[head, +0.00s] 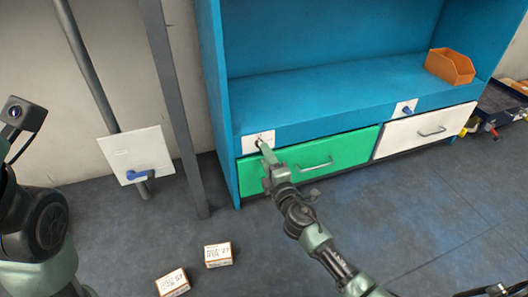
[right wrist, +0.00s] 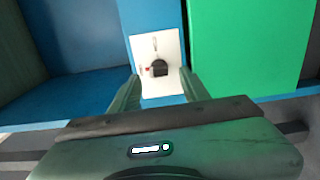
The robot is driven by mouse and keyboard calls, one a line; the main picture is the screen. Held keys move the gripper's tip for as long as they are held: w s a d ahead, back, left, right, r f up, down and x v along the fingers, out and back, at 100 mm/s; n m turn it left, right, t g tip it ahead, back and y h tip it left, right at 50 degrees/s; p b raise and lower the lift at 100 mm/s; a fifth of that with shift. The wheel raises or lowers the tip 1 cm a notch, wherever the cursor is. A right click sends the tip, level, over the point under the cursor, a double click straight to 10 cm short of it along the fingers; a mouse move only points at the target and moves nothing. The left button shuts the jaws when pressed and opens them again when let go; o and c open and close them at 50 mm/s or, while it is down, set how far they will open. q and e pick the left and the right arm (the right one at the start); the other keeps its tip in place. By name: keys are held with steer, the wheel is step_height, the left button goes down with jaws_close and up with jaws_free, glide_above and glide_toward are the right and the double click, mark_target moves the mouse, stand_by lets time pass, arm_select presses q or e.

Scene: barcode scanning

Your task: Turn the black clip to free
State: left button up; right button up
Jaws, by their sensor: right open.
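The black clip (right wrist: 160,68) sits on a white plate (right wrist: 143,50) in the right wrist view. A small red mark shows at its left. In the head view the same plate (head: 248,142) is on the blue cabinet's front, above the green drawer, and my right gripper partly covers it. My right gripper (head: 263,146) is open in front of the plate; its fingers (right wrist: 158,86) stand on either side of the clip's lower side in the wrist view. Contact with the clip cannot be told. My left arm shows at the left edge of the head view, but its gripper is out of sight.
The blue cabinet (head: 310,95) has a green drawer (head: 345,148) and a white drawer (head: 400,145). A blue clip (head: 407,111) sits above the white drawer. Another blue handle (head: 135,174) is on a panel at the left. Two small boxes (head: 217,255) (head: 173,282) lie on the floor.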

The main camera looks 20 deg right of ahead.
steer(key=shift+s, duration=2.65)
